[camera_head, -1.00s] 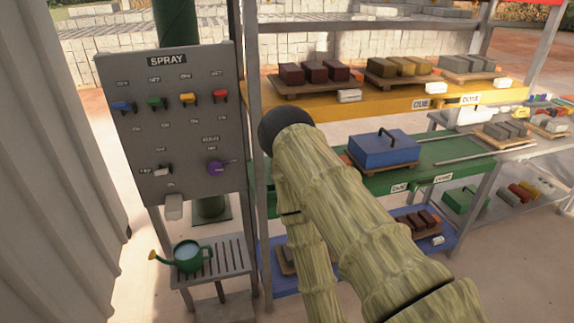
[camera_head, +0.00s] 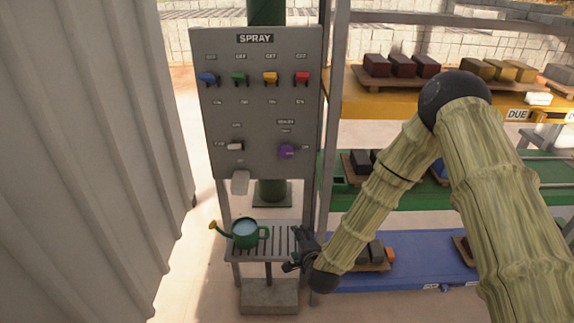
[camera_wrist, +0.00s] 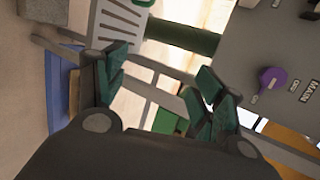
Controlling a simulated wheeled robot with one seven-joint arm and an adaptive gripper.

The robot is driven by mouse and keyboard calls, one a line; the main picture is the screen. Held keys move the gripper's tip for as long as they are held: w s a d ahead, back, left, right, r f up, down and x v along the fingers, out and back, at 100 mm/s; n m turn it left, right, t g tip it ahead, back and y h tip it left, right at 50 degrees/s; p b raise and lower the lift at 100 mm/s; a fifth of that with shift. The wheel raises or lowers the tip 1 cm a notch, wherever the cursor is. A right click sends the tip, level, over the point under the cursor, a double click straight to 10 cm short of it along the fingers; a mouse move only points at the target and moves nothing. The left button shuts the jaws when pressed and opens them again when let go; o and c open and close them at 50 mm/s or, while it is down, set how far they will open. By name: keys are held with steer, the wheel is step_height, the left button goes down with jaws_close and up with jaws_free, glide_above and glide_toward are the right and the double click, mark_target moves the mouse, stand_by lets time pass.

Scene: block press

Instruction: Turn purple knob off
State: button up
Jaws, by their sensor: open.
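The purple knob (camera_head: 287,152) sits at the lower right of the grey SPRAY panel (camera_head: 222,120). It also shows in the wrist view (camera_wrist: 270,80), at the right, on the grey panel with the word MAIN beside it. Its pointer is turned aslant in the wrist view; the small labels in the head view are too blurred to read. My gripper (camera_head: 296,252) is low in front of the slatted stand, below the panel and apart from the knob. In the wrist view my gripper (camera_wrist: 165,95) has its fingers spread with nothing between them.
Blue (camera_head: 208,79), green (camera_head: 239,78), yellow (camera_head: 270,78) and red (camera_head: 302,77) switches line the panel's top. A white switch (camera_head: 235,146) is left of the knob. A green watering can (camera_head: 245,233) stands on the slatted stand (camera_head: 275,256). Block shelves stand right; a corrugated wall (camera_head: 90,150) is left.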

steer(key=w+a+r+m+t, duration=0.25)
steer(key=w+r+m, duration=0.25)
steer(key=w+r, duration=0.35)
steer(key=m+t+h, duration=0.1)
steer(key=m+t, duration=0.2)
steer(key=m, duration=0.2)
glide_toward(287, 154)
steer(key=shift+n, duration=0.3)
steer(key=w, duration=0.3)
steer(key=w+a+p, duration=0.1)
steer(key=w, duration=0.2)
steer(key=w+p, duration=0.1)
steer(key=w, duration=0.3)
steer(key=shift+a, duration=0.15)
steer(key=shift+c, duration=0.2)
steer(key=c, duration=1)
